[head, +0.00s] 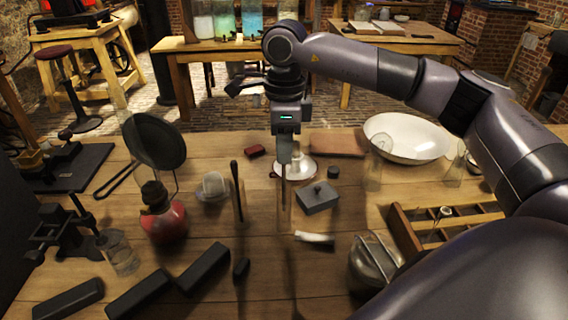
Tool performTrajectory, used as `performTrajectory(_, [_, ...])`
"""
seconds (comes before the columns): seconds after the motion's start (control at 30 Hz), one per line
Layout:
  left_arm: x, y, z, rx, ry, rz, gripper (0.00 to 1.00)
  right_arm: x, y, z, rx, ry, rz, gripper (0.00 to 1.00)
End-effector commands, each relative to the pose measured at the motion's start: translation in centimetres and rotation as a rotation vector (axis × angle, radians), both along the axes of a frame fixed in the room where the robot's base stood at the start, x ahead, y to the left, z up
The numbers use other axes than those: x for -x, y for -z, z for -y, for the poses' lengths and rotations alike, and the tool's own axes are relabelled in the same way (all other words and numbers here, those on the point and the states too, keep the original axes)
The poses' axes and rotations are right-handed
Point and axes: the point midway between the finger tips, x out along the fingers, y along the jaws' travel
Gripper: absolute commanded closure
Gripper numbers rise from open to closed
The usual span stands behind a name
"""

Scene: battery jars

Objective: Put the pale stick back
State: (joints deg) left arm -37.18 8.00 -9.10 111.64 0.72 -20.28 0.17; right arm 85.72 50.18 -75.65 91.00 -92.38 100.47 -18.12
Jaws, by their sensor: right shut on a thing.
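My right gripper (285,158) points straight down over the middle of the table and is shut on a thin upright stick (284,188). I take it to be the pale stick, though its colour is hard to tell here. Its lower part overlaps a faint clear glass jar (285,218); I cannot tell whether it is inside or in front of it. A dark stick (237,185) stands upright to the left, seemingly in another clear jar. My left gripper does not show.
A grey lidded block (317,198) and a short white cylinder (315,238) lie right of the jar. A red flask (163,222) stands left, a wooden rack (450,222) right. A large white bowl (407,138) is behind. Dark bars (203,267) lie in front.

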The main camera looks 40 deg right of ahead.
Motion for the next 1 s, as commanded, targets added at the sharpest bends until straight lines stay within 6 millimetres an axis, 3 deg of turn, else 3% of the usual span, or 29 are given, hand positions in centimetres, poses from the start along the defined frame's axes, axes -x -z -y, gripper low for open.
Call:
performTrajectory(0.3, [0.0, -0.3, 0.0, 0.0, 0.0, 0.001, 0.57, 0.1, 4.1, 0.0, 0.001, -0.001, -0.003, 1.0])
performTrajectory(0.73, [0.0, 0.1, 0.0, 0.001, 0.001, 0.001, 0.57, 0.0, 4.9, 0.0, 0.001, -0.001, -0.001, 1.0])
performTrajectory(0.77, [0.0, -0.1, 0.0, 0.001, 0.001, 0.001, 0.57, 0.0, 4.7, 0.0, 0.001, -0.001, -0.001, 0.76])
performTrajectory(0.8, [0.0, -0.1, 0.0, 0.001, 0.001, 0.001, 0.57, 0.0, 4.7, 0.0, 0.001, -0.001, -0.001, 0.63])
performTrajectory(1.0, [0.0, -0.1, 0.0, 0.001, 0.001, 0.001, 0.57, 0.0, 4.7, 0.0, 0.001, -0.001, -0.001, 0.6])
